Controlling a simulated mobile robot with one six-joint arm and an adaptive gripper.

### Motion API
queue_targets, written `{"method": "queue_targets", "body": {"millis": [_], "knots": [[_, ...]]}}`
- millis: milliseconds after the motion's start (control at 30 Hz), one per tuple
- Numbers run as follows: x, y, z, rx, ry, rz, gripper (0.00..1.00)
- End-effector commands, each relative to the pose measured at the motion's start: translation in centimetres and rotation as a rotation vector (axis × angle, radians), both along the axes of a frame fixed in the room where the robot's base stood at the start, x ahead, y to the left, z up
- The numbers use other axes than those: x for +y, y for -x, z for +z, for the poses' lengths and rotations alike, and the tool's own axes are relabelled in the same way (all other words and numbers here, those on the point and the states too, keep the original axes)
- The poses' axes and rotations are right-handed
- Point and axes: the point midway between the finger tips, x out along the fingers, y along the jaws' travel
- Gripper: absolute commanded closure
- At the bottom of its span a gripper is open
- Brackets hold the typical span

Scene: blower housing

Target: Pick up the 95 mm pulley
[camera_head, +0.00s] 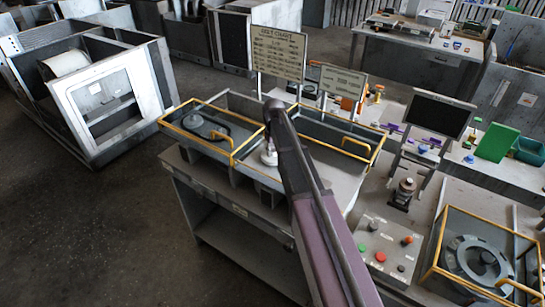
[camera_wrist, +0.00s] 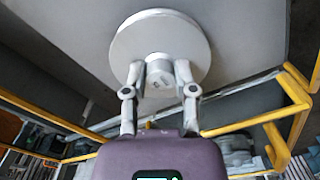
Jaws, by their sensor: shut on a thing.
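A pale grey round pulley with a raised hub (camera_wrist: 160,38) fills the top middle of the wrist view. My gripper (camera_wrist: 158,75) is shut on its hub, one finger on each side. No size marking can be read on it. In the head view the pulley (camera_head: 268,158) is a small whitish shape beside my arm, at the yellow-railed trays on the bench. My arm hides part of it and much of my gripper there. I cannot tell whether the pulley touches the surface below.
Yellow rails (camera_wrist: 292,100) stand close to the right of my gripper. The left tray (camera_head: 180,124) holds a dark looped part (camera_head: 207,127). Sign boards (camera_head: 278,52) stand behind the trays. A button panel (camera_head: 385,246) and a railed housing (camera_head: 478,258) are at right.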

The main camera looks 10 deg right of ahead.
Motion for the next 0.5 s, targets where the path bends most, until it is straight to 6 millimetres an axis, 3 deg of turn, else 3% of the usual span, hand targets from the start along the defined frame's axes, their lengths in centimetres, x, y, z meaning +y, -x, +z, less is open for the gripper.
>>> {"method": "queue_targets", "body": {"millis": [500], "knots": [[0.0, -0.1, 1.8, -0.001, 0.0, 0.0, 1.0]]}}
